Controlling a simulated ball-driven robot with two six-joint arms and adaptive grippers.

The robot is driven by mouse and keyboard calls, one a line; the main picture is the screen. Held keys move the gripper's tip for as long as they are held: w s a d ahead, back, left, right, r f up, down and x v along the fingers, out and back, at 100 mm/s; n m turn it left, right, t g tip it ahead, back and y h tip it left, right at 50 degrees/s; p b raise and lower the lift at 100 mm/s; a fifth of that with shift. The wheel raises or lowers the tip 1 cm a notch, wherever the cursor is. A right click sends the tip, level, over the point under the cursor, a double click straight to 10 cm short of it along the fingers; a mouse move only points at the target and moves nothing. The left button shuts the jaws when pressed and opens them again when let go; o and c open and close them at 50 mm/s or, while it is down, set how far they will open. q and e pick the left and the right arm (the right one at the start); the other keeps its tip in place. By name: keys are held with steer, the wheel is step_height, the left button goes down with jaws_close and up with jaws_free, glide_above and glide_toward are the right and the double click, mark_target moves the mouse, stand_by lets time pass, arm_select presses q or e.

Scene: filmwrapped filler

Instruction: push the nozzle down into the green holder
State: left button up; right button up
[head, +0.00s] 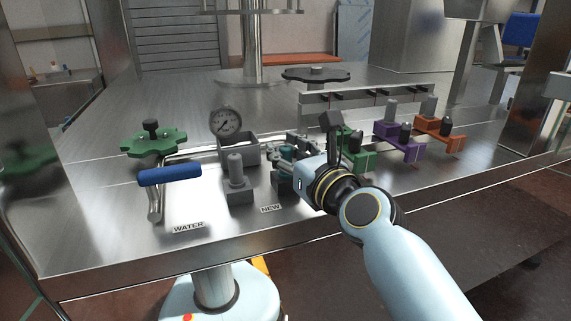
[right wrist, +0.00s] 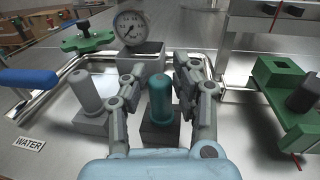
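The teal nozzle (right wrist: 160,100) stands upright in a dark block (right wrist: 158,134), which shows in the head view (head: 281,183) beside the NEW label. My right gripper (right wrist: 162,85) is open around it, one finger on each side with a visible gap. In the head view the right gripper (head: 293,151) hides most of the nozzle. The green holder (right wrist: 285,75) is to the right, with an empty square socket and a black knob (right wrist: 304,94); in the head view the holder (head: 364,161) is partly behind my right arm. My left gripper is out of view.
A grey post in a block (head: 238,175), a blue lever (head: 169,175), a gauge (head: 225,121) and a green handwheel (head: 153,143) are on the left. Purple (head: 400,147) and orange (head: 440,135) holders stand right of the green one. A rail (head: 368,92) runs behind.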

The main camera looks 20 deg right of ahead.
jaws_close()
steer(key=shift+f, duration=0.1)
stand_by(0.6)
